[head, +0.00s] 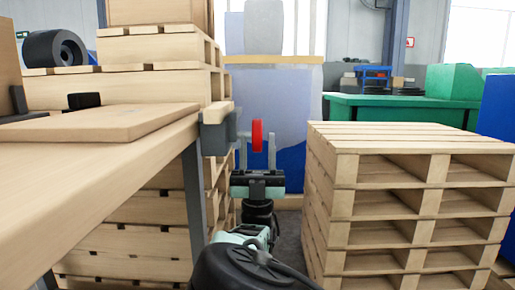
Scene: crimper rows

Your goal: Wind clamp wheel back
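The red clamp wheel (257,135) stands edge-on at the end of the workbench, to the right of the grey clamp body (216,138). A short grey part joins the two. My gripper (257,149) points upward just below and around the wheel, with one finger on each side of it in the picture. The fingers look spread, with a gap between each finger and the wheel, so it appears open and not touching. The left finger partly overlaps the link between wheel and clamp. A wooden jaw (217,112) sits above the clamp body.
The wooden workbench (90,165) with a board (100,123) on it fills the left, its grey leg near my arm. A pallet stack (400,200) stands close on the right. More pallets (140,240) stand behind the bench. A narrow floor strip lies between.

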